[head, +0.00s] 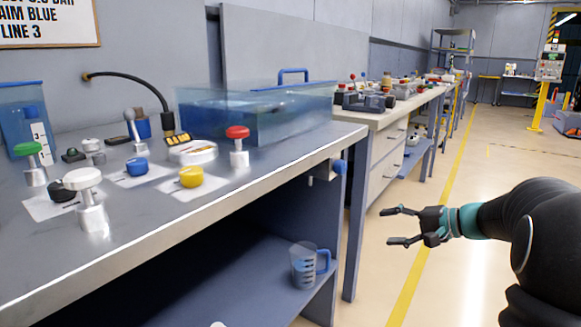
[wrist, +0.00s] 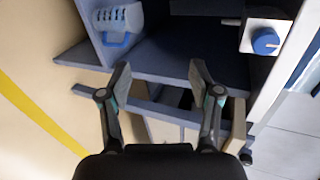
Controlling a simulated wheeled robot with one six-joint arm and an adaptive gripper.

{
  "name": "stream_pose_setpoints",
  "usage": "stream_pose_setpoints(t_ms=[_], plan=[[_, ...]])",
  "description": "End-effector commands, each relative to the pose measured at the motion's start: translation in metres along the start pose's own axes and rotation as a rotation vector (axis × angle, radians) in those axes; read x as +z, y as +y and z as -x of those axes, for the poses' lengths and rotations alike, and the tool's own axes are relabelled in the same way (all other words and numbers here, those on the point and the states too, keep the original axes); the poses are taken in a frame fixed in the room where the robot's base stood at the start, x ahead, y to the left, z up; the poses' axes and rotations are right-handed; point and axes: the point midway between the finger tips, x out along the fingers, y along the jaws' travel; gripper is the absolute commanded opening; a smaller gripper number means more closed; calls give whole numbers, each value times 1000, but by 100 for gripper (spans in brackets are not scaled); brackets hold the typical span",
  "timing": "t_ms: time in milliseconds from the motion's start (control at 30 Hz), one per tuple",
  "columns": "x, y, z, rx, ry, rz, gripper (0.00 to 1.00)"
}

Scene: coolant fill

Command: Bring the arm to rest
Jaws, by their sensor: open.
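My gripper (head: 402,226) is open and empty. In the head view it hangs in free air over the floor, to the right of the bench, with its fingers pointing left. In the wrist view the two fingers of my gripper (wrist: 160,85) are spread apart with nothing between them. My arm comes in from the right edge of the head view.
The bench (head: 225,195) carries valves, caps and a blue coolant tank (head: 250,115). A measuring jug (head: 304,265) stands on its lower shelf; the jug also shows in the wrist view (wrist: 120,20). A second bench (head: 395,115) stands behind. The floor (head: 455,290) around my gripper is clear.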

Motion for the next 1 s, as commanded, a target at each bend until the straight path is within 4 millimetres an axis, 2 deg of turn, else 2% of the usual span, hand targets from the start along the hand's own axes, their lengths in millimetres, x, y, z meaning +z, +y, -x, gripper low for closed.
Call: stream_pose_setpoints(t_ms=[100,200,400,700,900,1000], plan=[[38,36,0,205,-12,-27,64],[77,63,4,387,-19,-9,64],[148,97,27,694,-6,124,64],[222,115,67,968,41,445,64],[263,112,85,1037,61,682,64],[280,105,88,1025,70,762,64]])
